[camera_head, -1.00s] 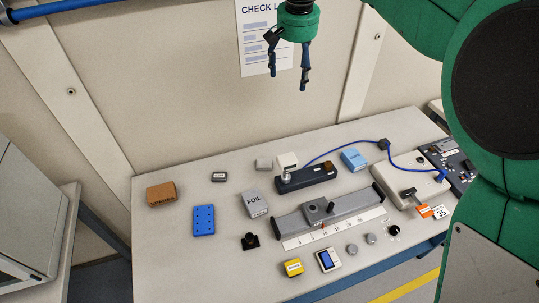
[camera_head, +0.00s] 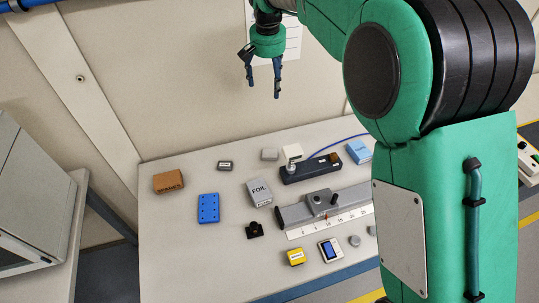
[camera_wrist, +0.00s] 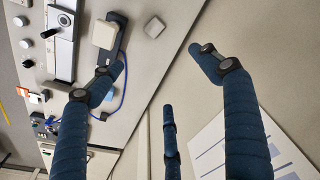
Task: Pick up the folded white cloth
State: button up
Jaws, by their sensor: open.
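A small pale grey-white folded-looking block (camera_head: 269,154) lies flat at the back of the table and best fits the folded white cloth. It also shows in the wrist view (camera_wrist: 154,27). A whiter square piece (camera_head: 292,152) sits raised at the left end of a black device, just right of it; I cannot tell for certain that this is not cloth. My gripper (camera_head: 263,88) is open and empty, fingers pointing down, well above the table's back edge in front of the wall. In the wrist view its fingers (camera_wrist: 158,62) are spread with nothing between them.
Close to the pale block are the black device (camera_head: 310,172), a small dark-topped box (camera_head: 225,165) and the foil box (camera_head: 259,192). A brown box (camera_head: 168,183) and a blue perforated block (camera_head: 208,208) lie left. My arm hides the table's right side.

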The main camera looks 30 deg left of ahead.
notch_tip(320, 180, down, 23)
jog(key=shift+f, duration=0.2)
jog(key=b, duration=0.2)
send_over(269, 153)
jog(key=shift+s+d+f, duration=0.1)
jog(key=shift+s+f, duration=0.1)
jog(key=shift+f, duration=1.95)
jog(key=shift+s+d+f, duration=0.1)
jog(key=shift+s+f, duration=0.05)
jog(key=shift+f, duration=1.95)
jog(key=shift+w+a+f+b, duration=0.1)
jog(key=shift+f+b, duration=0.1)
jog(key=shift+f, duration=0.65)
jog(key=shift+w+d+f+b, duration=0.1)
jog(key=shift+f+b, duration=0.1)
jog(key=shift+f, duration=0.7)
jog(key=shift+w+a+f+b, duration=0.1)
jog(key=shift+f+b, duration=0.1)
jog(key=shift+f, duration=0.65)
jog(key=c, duration=1)
